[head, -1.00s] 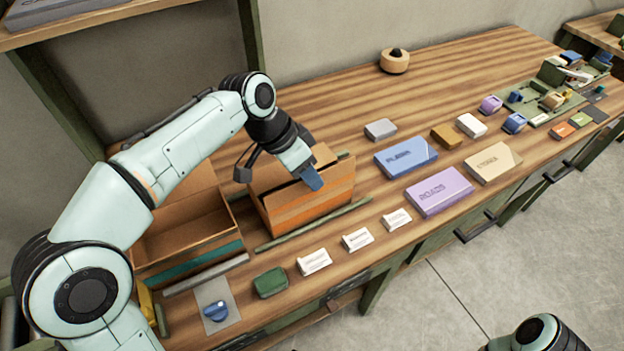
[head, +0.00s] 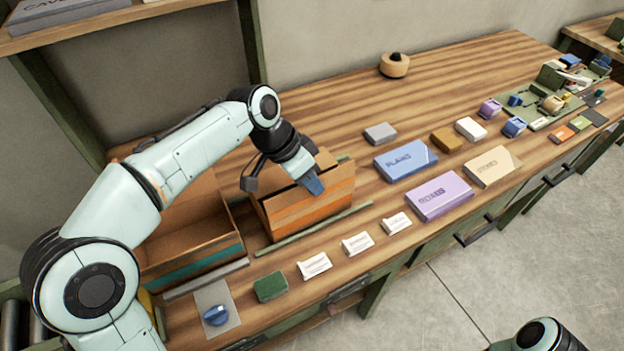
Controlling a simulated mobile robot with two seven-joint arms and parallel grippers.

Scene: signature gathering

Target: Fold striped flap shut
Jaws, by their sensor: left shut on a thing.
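A cardboard box with orange stripes (head: 310,208) stands on the bench left of centre. Its top looks partly open, with a dark gap and a raised flap (head: 318,164) toward the back. My left gripper (head: 312,184) is at the top of this box, pointing down, shut on what looks like the box's flap edge; the fingers hide the exact contact. My right gripper is not in view; only a part of my right arm shows at the bottom right.
An open box with a teal stripe (head: 193,258) stands left of the striped box. White labels (head: 357,243), a green block (head: 270,287), a blue box (head: 405,160) and a purple box (head: 438,196) lie to the front and right.

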